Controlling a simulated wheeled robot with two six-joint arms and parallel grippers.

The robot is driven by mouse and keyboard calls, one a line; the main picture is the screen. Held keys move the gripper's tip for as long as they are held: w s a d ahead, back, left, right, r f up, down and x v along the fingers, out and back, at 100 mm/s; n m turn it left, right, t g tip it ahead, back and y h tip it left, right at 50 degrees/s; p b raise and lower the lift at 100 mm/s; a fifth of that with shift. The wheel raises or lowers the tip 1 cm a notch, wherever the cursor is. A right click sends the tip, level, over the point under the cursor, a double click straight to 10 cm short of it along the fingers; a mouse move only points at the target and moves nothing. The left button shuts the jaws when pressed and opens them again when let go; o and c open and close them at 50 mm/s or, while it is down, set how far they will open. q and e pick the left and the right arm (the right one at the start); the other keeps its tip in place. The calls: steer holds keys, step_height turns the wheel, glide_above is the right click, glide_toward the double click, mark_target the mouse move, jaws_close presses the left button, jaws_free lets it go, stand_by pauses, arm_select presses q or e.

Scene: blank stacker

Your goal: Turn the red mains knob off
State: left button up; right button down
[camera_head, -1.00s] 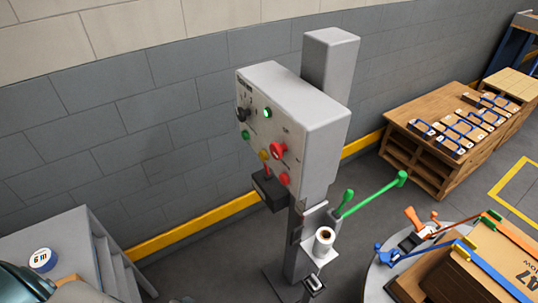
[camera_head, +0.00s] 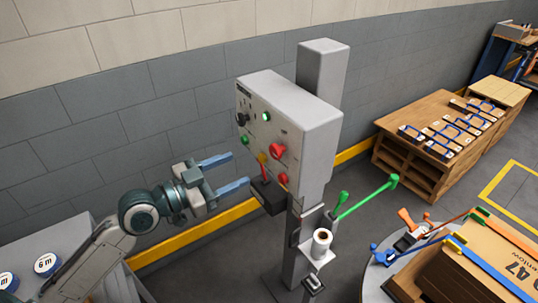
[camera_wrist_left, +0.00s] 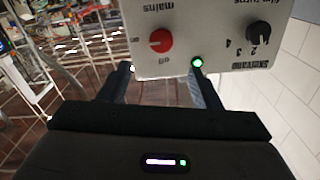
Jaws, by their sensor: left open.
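The red mains knob (camera_head: 278,150) is on the front of the grey control box (camera_head: 315,130). In the left wrist view, where the panel appears upside down, the red knob (camera_wrist_left: 161,40) has a white mark on its left side, toward the "on" label; "off" is printed below it. My left gripper (camera_head: 240,170) is open and empty, its two blue fingers reaching toward the panel from the left, apart from the knob. In the left wrist view the left gripper (camera_wrist_left: 160,70) has its fingertips near the panel edge, with the knob between and beyond them. My right gripper is out of view.
A green lamp (camera_head: 266,116), a black knob (camera_head: 242,119), a green button (camera_head: 245,141) and a red button (camera_head: 283,178) share the panel. A lever (camera_head: 263,166) on a black box juts out below. A green-handled bar (camera_head: 365,197) and white roll (camera_head: 321,241) are lower right.

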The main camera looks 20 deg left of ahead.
mark_target(273, 153)
arm_select(q)
steer(key=p+x, duration=0.3)
steer(key=x, duration=0.6)
steer(key=shift+w+d+r+p, duration=0.1)
steer(key=shift+w+d+p, duration=0.05)
steer(key=shift+w+p, duration=0.2)
steer(key=shift+w+d, duration=0.4)
steer(key=shift+w, duration=0.1)
steer(key=c, duration=1)
